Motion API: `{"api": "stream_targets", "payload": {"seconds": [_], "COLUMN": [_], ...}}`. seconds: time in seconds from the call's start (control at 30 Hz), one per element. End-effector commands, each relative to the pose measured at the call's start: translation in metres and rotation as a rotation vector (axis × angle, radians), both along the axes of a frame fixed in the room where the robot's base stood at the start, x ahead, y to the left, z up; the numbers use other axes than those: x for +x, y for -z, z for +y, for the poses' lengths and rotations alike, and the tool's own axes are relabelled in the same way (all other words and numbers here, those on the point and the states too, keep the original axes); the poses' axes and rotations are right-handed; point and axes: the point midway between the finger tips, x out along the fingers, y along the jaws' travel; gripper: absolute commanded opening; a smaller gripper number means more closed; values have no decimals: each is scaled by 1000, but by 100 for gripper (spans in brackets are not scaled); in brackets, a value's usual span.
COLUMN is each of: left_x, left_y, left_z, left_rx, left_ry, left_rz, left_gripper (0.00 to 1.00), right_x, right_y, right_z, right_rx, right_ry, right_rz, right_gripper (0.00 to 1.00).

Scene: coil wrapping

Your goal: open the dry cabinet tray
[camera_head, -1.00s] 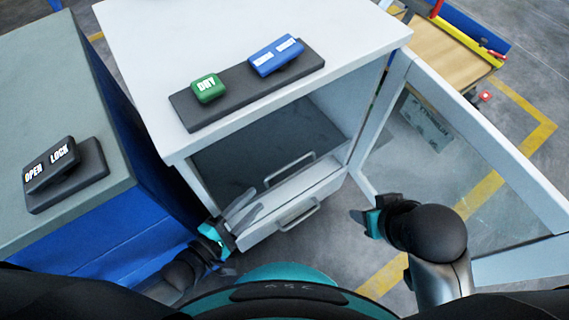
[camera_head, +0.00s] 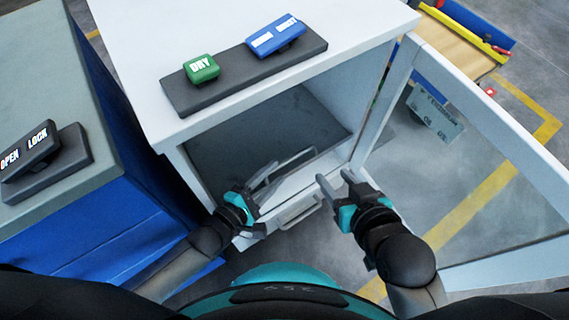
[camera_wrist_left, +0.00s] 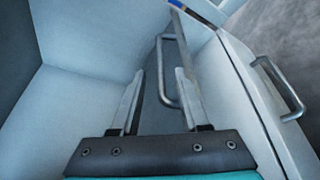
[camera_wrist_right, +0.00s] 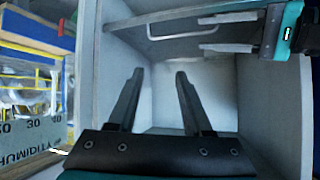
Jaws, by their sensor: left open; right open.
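The dry cabinet (camera_head: 250,25) is white with its glass door (camera_head: 480,165) swung open to the right. Inside is a dark tray (camera_head: 255,135) with a metal handle (camera_head: 292,160) on its front edge. My left gripper (camera_head: 268,182) is open, close to this handle; in the left wrist view the handle (camera_wrist_left: 178,72) stands just ahead, between the lines of the fingers, with no grip visible. My right gripper (camera_head: 335,180) is open and empty, right of the handle before the cabinet opening. The right wrist view shows the tray (camera_wrist_right: 200,48) and the left gripper near its handle.
A second handle (camera_head: 300,212) sits on the lower drawer front. A DRY button (camera_head: 201,69) and a blue switch (camera_head: 275,37) are on the cabinet top. A blue cabinet with an OPEN/LOCK switch (camera_head: 40,150) stands left. A workbench is at the far right.

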Motion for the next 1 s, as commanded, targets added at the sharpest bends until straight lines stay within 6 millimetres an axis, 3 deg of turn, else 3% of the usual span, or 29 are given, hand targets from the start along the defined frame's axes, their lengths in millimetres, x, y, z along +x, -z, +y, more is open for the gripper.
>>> {"api": "stream_targets", "payload": {"seconds": [0.6,1.0], "left_x": [33,40], "left_y": [10,10], "left_z": [-23,-28], "left_rx": [-1,0], "left_ry": [0,1], "left_rz": [-1,0], "left_gripper": [45,45], "right_x": [3,2], "right_y": [-13,-21], "right_z": [32,36], "right_rx": [171,215], "right_ry": [-14,-11], "right_rz": [-286,-358], "right_gripper": [50,50]}}
